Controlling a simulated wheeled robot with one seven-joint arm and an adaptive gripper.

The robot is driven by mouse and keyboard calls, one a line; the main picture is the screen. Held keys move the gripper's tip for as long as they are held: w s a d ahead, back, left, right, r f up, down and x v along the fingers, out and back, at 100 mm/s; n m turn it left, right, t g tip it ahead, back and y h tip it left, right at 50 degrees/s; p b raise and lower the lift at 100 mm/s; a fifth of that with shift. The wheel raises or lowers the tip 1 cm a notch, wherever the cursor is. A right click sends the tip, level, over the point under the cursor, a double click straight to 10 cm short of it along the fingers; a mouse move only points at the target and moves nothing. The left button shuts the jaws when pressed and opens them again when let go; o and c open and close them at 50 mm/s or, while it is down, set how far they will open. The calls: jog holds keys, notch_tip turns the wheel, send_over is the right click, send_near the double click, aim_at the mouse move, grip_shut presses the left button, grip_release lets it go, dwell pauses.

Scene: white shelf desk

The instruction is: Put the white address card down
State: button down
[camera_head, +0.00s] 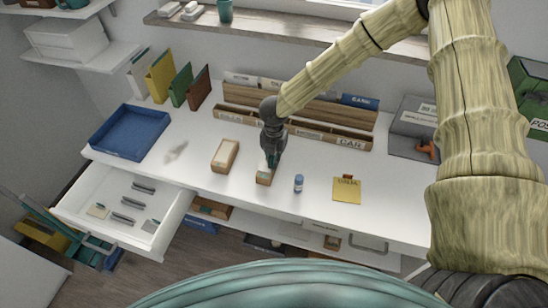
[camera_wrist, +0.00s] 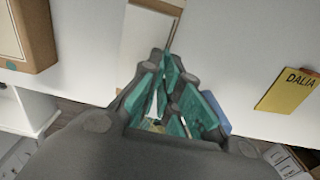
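My gripper (camera_head: 270,160) points down at a small brown holder (camera_head: 264,180) near the front of the white desk. A pale surface shows around the fingertips there, but I cannot make out a separate white address card. In the wrist view my gripper's teal fingers (camera_wrist: 165,62) come close together over a white surface with tan edges (camera_wrist: 140,38). A thin dark edge runs up from the tips. Whether a thin card is pinched between them is hidden.
A brown box (camera_head: 225,155) stands to the left, a small blue-and-white bottle (camera_head: 298,183) close to the right, then a yellow DALIA card (camera_head: 346,191). Wooden labelled racks (camera_head: 300,103) stand behind. A blue tray (camera_head: 130,151) is at left, above an open drawer (camera_head: 125,225).

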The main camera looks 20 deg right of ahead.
jog(key=shift+f, duration=0.1)
jog(key=c, duration=1.6)
grip_release()
jog(key=shift+c, duration=0.2)
notch_tip(320, 180, up, 12)
jog(key=b, duration=0.3)
